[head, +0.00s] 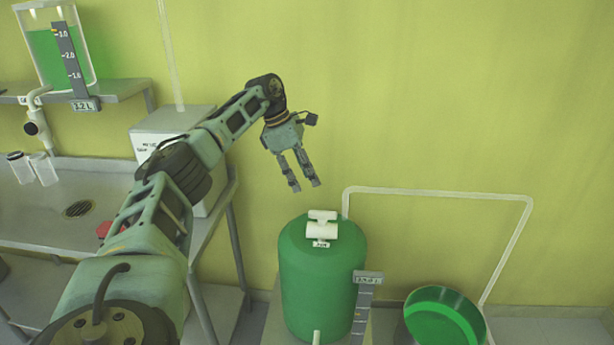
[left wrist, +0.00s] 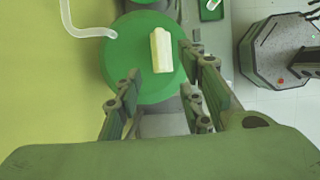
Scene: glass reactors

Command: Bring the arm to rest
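My left arm reaches in from the left in the head view. Its gripper (head: 305,186) hangs with its fingers pointing down, above and a little left of the green tank (head: 322,275). The fingers are apart with nothing between them. In the left wrist view, the open fingers (left wrist: 160,100) show over the green tank top (left wrist: 125,50) with its white valve (left wrist: 161,50). A gap separates the gripper from the tank in the head view. The white valve on the tank top also shows in the head view (head: 321,230). My right gripper is not in view.
A steel bench (head: 45,215) with a drain stands at the left. A shelf (head: 120,90) holds a tank of green liquid (head: 55,55). A white box (head: 165,130) is behind my arm. A pipe (head: 440,193) runs along the wall to a green round vessel (head: 445,318). The wall space above right is clear.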

